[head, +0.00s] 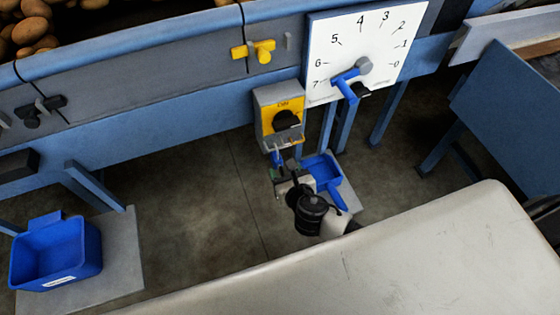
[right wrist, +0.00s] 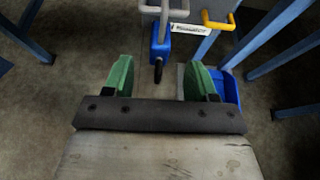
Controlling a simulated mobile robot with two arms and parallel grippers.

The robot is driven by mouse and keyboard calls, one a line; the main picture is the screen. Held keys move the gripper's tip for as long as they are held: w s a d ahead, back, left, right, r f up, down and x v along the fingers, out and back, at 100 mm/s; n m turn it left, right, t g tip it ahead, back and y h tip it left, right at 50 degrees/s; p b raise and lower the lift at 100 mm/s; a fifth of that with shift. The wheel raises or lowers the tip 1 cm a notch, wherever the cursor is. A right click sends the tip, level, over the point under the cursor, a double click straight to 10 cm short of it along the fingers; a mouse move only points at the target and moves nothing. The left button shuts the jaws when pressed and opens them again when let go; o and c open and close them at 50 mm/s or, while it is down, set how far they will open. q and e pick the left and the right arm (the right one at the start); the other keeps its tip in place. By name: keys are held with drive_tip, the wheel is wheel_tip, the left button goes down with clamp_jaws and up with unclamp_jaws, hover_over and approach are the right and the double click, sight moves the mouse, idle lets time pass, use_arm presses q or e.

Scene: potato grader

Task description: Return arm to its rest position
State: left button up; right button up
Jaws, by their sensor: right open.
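My right arm reaches from the pale surface at the lower right of the head view up toward the yellow and grey switch box (head: 279,104). My right gripper (head: 281,175) is just below that box. In the right wrist view its two green-padded fingers (right wrist: 160,82) stand wide apart with nothing between them. A blue padlock-like piece (right wrist: 160,45) hangs under the box, ahead of the fingers and apart from them. It is small and partly hidden in the head view. My left gripper is not in view.
A dial board (head: 338,34) with a blue pointer is right of the box. A blue bin (head: 322,168) stands behind my right arm, and another blue bin (head: 57,252) is at lower left. Blue frame legs (head: 389,112) stand nearby. The floor left of my arm is clear.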

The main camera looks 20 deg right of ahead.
drive_tip(key=v, duration=0.5)
drive_tip(key=s+d+f+m+g+h+p, duration=0.1)
drive_tip(key=s+d+f+m+g+p, duration=0.2)
drive_tip(key=f+m, duration=0.6)
drive_tip(key=s+d+f+m+g+p, duration=0.1)
drive_tip(key=s+d+f+m+g, duration=0.4)
drive_tip(key=f, duration=0.5)
drive_tip(key=s+f+m+g+p, duration=0.1)
drive_tip(key=s+f+m, duration=0.4)
drive_tip(key=s+m, duration=0.5)
drive_tip(key=s+f+m+g+p, duration=0.1)
drive_tip(key=s+f+m+g, duration=0.2)
drive_tip(key=s+f+m, duration=0.3)
drive_tip(key=s+m, duration=0.4)
drive_tip(key=s, duration=0.4)
drive_tip(key=shift+g+y, duration=0.3)
drive_tip(key=shift+s+d, duration=0.1)
